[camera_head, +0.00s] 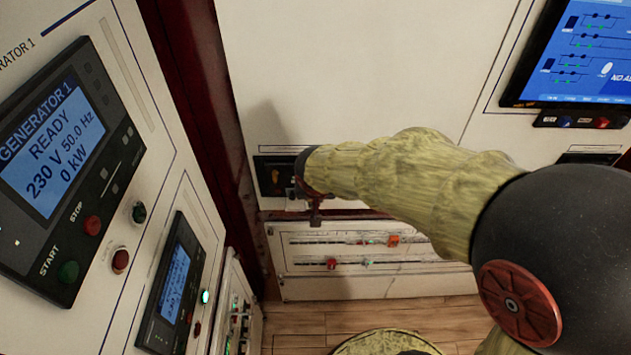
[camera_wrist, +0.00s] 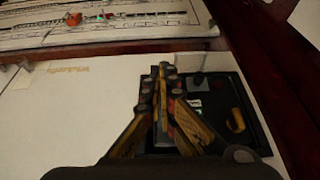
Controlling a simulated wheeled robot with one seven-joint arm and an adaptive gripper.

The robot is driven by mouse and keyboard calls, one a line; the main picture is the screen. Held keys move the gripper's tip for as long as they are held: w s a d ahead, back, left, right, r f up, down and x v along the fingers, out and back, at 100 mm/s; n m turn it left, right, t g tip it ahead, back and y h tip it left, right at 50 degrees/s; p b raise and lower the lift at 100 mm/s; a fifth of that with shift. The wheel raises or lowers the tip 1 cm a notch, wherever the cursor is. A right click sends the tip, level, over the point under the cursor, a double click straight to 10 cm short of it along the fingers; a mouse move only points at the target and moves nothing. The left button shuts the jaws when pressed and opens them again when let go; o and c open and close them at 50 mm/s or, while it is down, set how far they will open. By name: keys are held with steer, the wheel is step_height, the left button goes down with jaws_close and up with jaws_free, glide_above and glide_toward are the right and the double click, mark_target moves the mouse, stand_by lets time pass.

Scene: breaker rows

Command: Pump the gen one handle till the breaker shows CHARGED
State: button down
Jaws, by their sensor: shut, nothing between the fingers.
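The breaker is a black unit set in the white cabinet front; its dark face (camera_head: 265,163) shows in the head view, left of my wrist. A yellow handle (camera_head: 275,178) sits on its left part; the handle also shows in the wrist view (camera_wrist: 237,120). Small pale windows (camera_wrist: 195,103) show on the breaker face in the wrist view, too small to read. My gripper (camera_head: 316,218) is shut and empty in front of the breaker. In the wrist view its fingertips (camera_wrist: 163,72) overlap the breaker's left edge, apart from the handle. My arm hides the breaker's right part in the head view.
The Generator 1 panel (camera_head: 55,150) stands close on the left and reads READY, 230 V, 0 kW. A lower panel (camera_head: 400,240) with small red and green lights lies below my gripper. A blue screen (camera_head: 580,55) is at upper right. Cabinet front above is bare.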

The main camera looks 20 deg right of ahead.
steer(key=shift+s+a+f+b, duration=0.1)
steer(key=shift+s+f+b, duration=0.35)
steer(key=shift+b, duration=0.25)
stand_by(2.3)
steer(key=shift+w, duration=0.1)
stand_by(0.4)
